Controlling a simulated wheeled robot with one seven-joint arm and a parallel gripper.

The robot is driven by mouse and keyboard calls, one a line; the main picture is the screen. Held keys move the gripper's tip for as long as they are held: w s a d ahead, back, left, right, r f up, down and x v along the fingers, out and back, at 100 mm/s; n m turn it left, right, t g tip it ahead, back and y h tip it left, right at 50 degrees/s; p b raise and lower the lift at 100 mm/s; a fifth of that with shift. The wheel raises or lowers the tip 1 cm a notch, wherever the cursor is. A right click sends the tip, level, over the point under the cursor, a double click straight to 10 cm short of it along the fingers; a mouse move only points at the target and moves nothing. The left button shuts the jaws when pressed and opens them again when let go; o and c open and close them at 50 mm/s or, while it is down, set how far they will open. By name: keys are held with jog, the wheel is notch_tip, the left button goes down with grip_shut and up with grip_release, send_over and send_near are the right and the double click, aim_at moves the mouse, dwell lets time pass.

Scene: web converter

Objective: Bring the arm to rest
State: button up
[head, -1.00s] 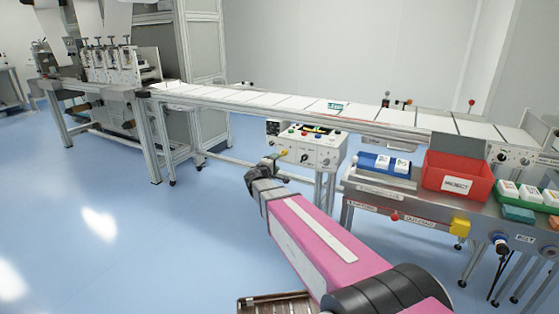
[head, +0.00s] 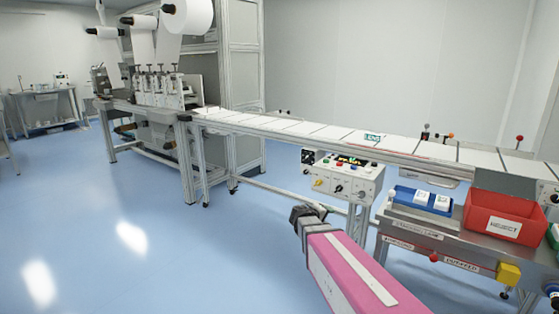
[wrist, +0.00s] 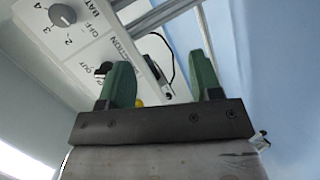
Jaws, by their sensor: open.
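My pink arm (head: 352,278) reaches up from the bottom edge of the head view, and its dark end (head: 308,214) is in front of the control box. The fingers cannot be made out there. In the wrist view my gripper (wrist: 161,78) shows two green fingers standing wide apart with nothing between them. Beyond them is the white panel of the control box (wrist: 88,42), with a numbered dial and black switches. The panel appears tilted, and I cannot tell the gap to it.
The conveyor (head: 300,130) runs from the web machine (head: 165,95) to the right. A steel side table (head: 450,252) bears a blue tray (head: 403,207) with white packs and a red reject bin (head: 485,218). The blue floor (head: 180,260) at left is clear.

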jog(key=s+a+f+m+g+y, duration=0.1)
jog(key=s+f+m+g+y, duration=0.2)
jog(key=s, duration=0.7)
jog(key=s+f+m+g+y, duration=0.2)
jog(key=s+f+g+y, duration=0.3)
jog(key=s, duration=0.5)
notch_tip(320, 180, down, 2)
jog(key=shift+s+a+f+m+y, duration=0.1)
jog(key=shift+s+a+m+y, duration=0.25)
jog(key=shift+y, duration=0.85)
